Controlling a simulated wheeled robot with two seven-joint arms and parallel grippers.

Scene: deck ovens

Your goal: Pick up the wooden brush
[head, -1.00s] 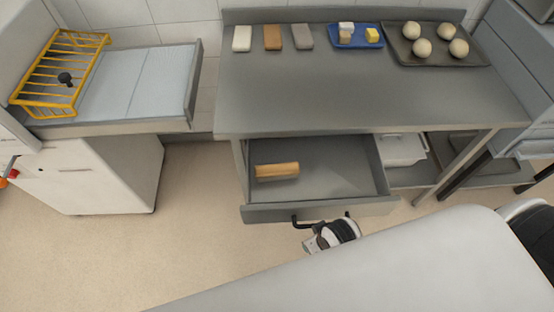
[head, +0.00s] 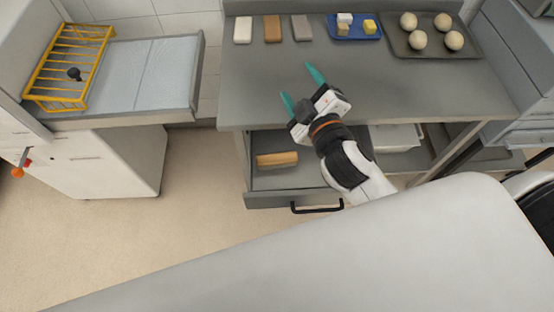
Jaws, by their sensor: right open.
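The wooden brush (head: 277,159) appears to be the light wooden, oblong thing lying in the open drawer (head: 300,177) under the worktop, near the drawer's left side. Its bristles cannot be made out. My right gripper (head: 299,83) is open and empty, with its two teal fingers spread and pointing to the far left. My right forearm hides the right part of the drawer. My left gripper is not in view.
The drawer's black handle (head: 317,208) is free. The worktop (head: 400,92) holds three small blocks, a blue tray (head: 343,35) and a dark tray (head: 394,46) with dough balls at the back. A yellow wire rack (head: 59,82) stands at left. The left part of the drawer is open from above.

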